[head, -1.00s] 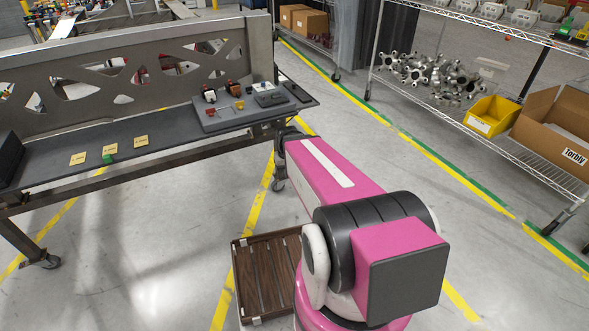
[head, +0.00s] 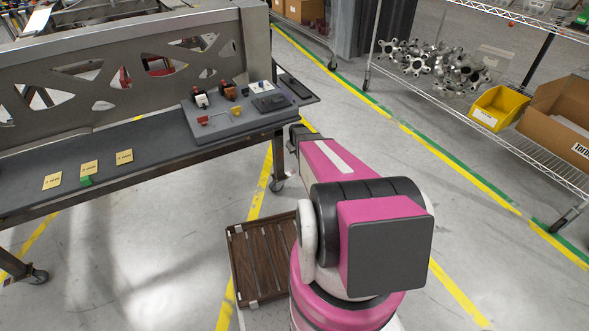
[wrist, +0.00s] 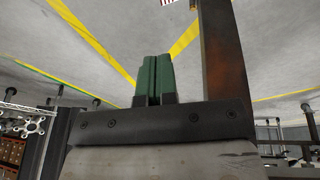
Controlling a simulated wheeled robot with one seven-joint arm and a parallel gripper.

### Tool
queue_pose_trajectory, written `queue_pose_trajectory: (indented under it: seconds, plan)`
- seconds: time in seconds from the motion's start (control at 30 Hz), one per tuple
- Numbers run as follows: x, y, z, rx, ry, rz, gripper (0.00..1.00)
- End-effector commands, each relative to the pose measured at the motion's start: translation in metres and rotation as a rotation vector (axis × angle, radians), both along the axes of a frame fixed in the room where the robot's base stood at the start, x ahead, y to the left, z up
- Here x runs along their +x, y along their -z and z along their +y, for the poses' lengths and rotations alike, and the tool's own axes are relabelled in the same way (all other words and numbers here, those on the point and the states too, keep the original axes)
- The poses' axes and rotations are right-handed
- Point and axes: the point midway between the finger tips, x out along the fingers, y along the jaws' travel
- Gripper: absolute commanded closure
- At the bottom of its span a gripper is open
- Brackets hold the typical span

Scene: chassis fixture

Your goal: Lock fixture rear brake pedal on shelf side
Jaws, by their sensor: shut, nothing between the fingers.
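The chassis fixture is a dark steel bench frame (head: 150,165) with a slotted upright plate. Its shelf-side leg ends in a caster (head: 277,184) on the floor. This caster is small in the head view, and its brake pedal cannot be made out. My gripper (wrist: 153,82) shows in the wrist view with its green fingers together and nothing between them. A rusty brown post, apparently a fixture leg (wrist: 223,60), stands just right of the fingers there, apart from them. In the head view my gripper is hidden behind my arm and the fixture.
Another fixture caster (head: 38,276) is at the lower left. A wire shelf (head: 545,160) on the right holds metal parts, a yellow bin (head: 497,108) and a cardboard box (head: 560,118). Clear floor with yellow lines lies between fixture and shelf. My slatted tray sits beside my arm.

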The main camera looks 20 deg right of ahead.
Motion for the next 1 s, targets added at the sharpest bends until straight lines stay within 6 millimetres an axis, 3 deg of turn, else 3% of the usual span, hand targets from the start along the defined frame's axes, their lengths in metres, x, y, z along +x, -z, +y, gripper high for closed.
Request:
queue_pose_trajectory:
  seconds: [0.27, 1.0]
  plan:
    - [0.009, 0.022, -0.001, 0.001, 0.000, 0.001, 1.00]
    - [0.051, 0.153, -0.010, 0.001, 0.001, 0.002, 1.00]
